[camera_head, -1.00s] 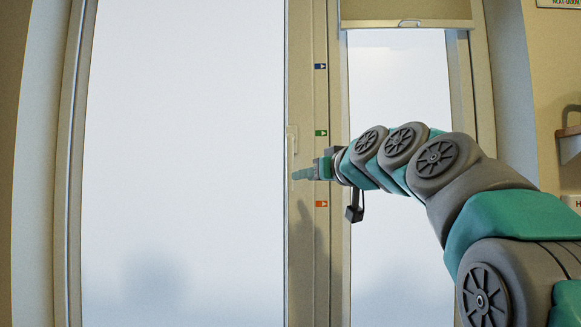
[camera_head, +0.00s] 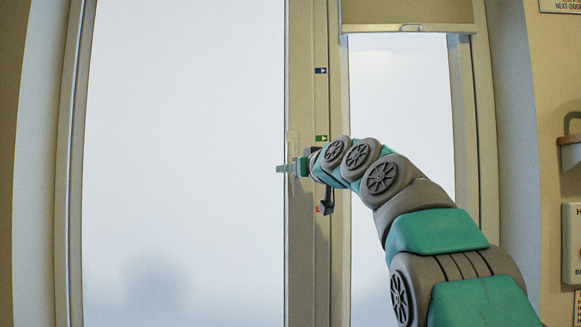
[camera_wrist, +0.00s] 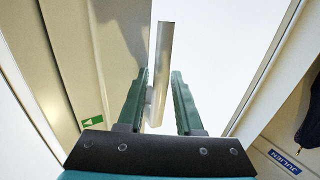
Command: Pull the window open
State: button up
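The window has a tall frosted left pane (camera_head: 185,150) in a beige frame. Its pale upright handle (camera_head: 291,142) is on the frame strip at the pane's right edge. My gripper (camera_head: 284,168) is at the lower part of the handle in the head view. In the wrist view, my gripper (camera_wrist: 158,85) has its two green fingers apart, with the handle (camera_wrist: 164,45) standing between them. The handle is closer to the left finger; I cannot tell whether they touch. A clear gap shows on the right finger's side.
A narrower right pane (camera_head: 400,110) has a beige blind (camera_head: 405,12) at its top. Blue, green and orange arrow stickers mark the middle frame post (camera_head: 321,105). A wall shelf (camera_head: 572,139) and signs are at the far right.

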jog(key=shift+c, duration=0.2)
jog(key=shift+w, duration=0.1)
grip_shut()
dwell(1.2)
